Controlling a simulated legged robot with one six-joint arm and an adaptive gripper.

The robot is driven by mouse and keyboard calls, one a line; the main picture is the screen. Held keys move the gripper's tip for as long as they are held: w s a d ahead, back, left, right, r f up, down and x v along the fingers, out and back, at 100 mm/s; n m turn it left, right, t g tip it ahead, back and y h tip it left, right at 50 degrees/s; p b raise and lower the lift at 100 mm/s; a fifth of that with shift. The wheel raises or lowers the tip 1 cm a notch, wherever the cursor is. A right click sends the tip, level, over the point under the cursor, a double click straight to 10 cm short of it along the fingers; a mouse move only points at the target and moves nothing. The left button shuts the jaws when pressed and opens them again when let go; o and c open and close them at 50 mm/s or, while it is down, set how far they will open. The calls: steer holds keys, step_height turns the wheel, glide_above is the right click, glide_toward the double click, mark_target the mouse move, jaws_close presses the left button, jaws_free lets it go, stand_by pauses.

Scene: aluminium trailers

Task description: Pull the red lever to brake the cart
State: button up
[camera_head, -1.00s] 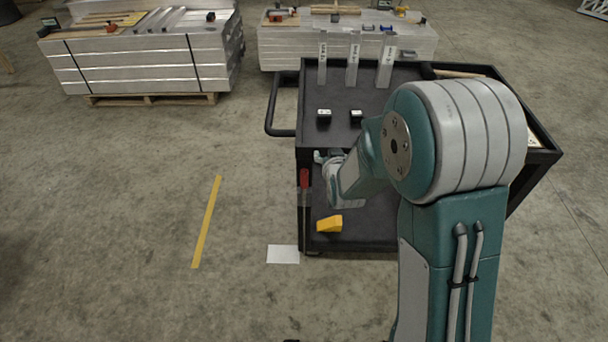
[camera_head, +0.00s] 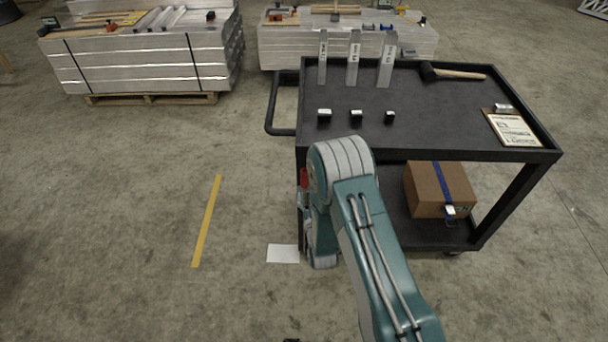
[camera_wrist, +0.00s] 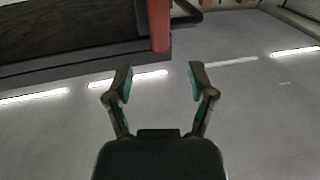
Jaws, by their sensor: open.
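The red lever (camera_head: 304,178) is at the left front corner of the black cart (camera_head: 430,120). In the head view only a small part of it shows beside my arm. In the wrist view the red lever (camera_wrist: 158,25) stands at the top, against the cart's dark edge. My gripper (camera_wrist: 160,78) is open, with nothing between its fingers. The lever lies beyond the fingertips, roughly in line with the gap between them, and appears apart from them. In the head view my arm hides the fingers and the lower part of the lever.
The cart top holds upright metal pieces (camera_head: 354,60), small black blocks, a mallet (camera_head: 455,73) and a clipboard (camera_head: 512,128). A cardboard box (camera_head: 438,188) sits on the lower shelf. A black handle (camera_head: 270,105) juts out left. Floor left of the cart is mostly clear.

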mark_target(305, 178)
steer(key=w, duration=0.3)
steer(key=w+a, duration=0.1)
steer(key=w, duration=0.4)
steer(key=shift+w+a, duration=0.4)
jaws_close()
